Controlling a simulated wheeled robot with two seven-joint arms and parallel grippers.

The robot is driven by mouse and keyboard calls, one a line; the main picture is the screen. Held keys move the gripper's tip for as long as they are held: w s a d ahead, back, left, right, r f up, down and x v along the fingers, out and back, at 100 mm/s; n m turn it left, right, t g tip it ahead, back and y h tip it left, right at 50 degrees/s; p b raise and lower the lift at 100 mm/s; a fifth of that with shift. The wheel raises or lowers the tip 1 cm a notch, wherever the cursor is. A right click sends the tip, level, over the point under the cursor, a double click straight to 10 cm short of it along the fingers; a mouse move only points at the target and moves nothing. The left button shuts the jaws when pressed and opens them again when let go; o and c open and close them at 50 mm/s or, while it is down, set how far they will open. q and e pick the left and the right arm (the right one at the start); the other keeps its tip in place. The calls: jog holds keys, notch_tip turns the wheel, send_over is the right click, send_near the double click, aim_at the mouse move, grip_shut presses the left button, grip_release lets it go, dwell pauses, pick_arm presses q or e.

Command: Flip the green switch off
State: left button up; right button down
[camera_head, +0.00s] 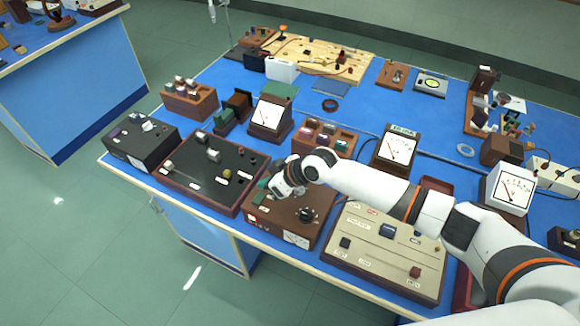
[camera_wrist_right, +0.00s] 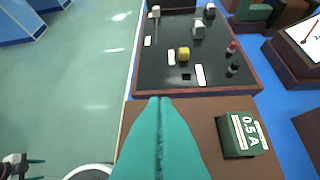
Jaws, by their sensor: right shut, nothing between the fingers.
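The green block labelled "0.5 A" (camera_wrist_right: 241,134) sits on the brown instrument box (camera_head: 318,206); it looks like the green switch. Whether the block is tilted to on or off I cannot tell. My left gripper is not clear; a small dark-and-white part at the wrist view's lower left may be it.
A black-panelled box (camera_head: 192,181) with knobs and a yellow post stands left of the brown box. A cream panel box (camera_head: 345,252) stands to its right under my forearm. Meters (camera_head: 267,121) and a wooden block rack (camera_head: 341,136) stand behind. The bench's front edge is close.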

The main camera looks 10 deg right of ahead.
jog(key=shift+s+d+r+b, duration=0.15)
jog(key=shift+d+r+b, duration=0.45)
jog(key=shift+d+b, duration=0.15)
pick_arm(q)
notch_tip(320, 180, down, 2)
jog(key=shift+w+d+f+b, duration=0.1)
jog(key=shift+b, duration=0.9)
pick_arm(e)
jog(key=v, duration=0.8)
jog(key=shift+r, duration=0.3)
